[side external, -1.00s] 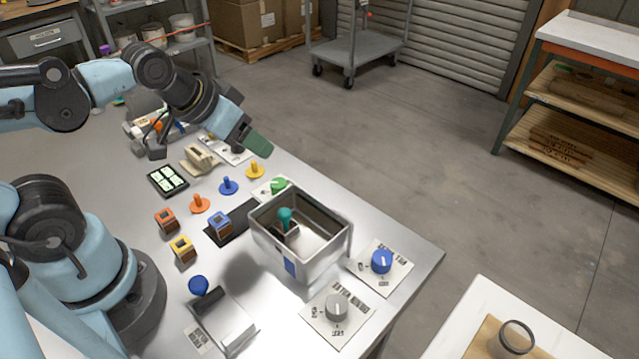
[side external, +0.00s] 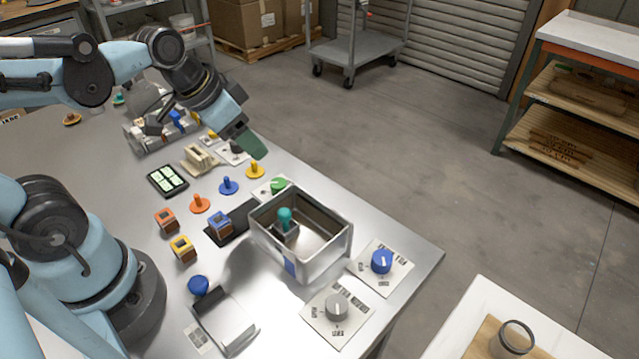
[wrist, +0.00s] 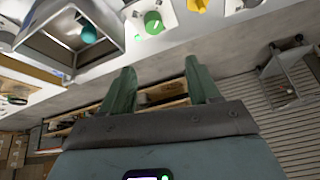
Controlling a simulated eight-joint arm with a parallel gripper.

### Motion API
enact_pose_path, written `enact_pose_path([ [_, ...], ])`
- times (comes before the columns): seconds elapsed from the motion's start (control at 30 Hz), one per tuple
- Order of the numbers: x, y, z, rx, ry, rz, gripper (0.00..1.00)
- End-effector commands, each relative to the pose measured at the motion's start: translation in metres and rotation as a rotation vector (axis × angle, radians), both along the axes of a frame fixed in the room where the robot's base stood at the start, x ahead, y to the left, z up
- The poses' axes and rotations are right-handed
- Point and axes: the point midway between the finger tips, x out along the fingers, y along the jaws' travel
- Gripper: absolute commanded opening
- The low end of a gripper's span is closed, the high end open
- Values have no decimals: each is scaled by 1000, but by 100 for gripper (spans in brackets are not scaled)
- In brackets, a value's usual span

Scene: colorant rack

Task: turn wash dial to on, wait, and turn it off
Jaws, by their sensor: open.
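Several dials on white label plates stand along the table's far edge: a blue dial (side external: 382,262), a grey dial (side external: 336,307) and a green dial (side external: 278,186). A dark dial (side external: 237,148) sits partly behind my gripper. The labels are too small for me to tell which is the wash dial. My gripper (side external: 254,147) is open and empty, above the table's edge behind the yellow knobbed piece. In the wrist view its two green fingers (wrist: 160,86) are spread with nothing between them, and the green dial (wrist: 153,22) lies beyond them.
An open metal basin (side external: 342,240) holding a teal-knobbed piece (side external: 285,218) stands between the green and blue dials. Knobbed pieces in yellow (side external: 255,170), blue (side external: 228,186) and orange (side external: 199,204) stand nearby. Small coloured blocks (side external: 182,248) are nearer my base. The table front has bare patches.

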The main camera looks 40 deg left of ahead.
Motion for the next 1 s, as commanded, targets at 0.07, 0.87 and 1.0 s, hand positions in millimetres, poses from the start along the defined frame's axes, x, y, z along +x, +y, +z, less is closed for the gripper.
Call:
enact_pose_path([
  [0.07, 5, 9, -2, 18, 55, -110, 61],
  [0.87, 26, 29, -32, -3, 117, -766, 61],
  [1.0, 30, 22, -50, -2, 116, -765, 61],
])
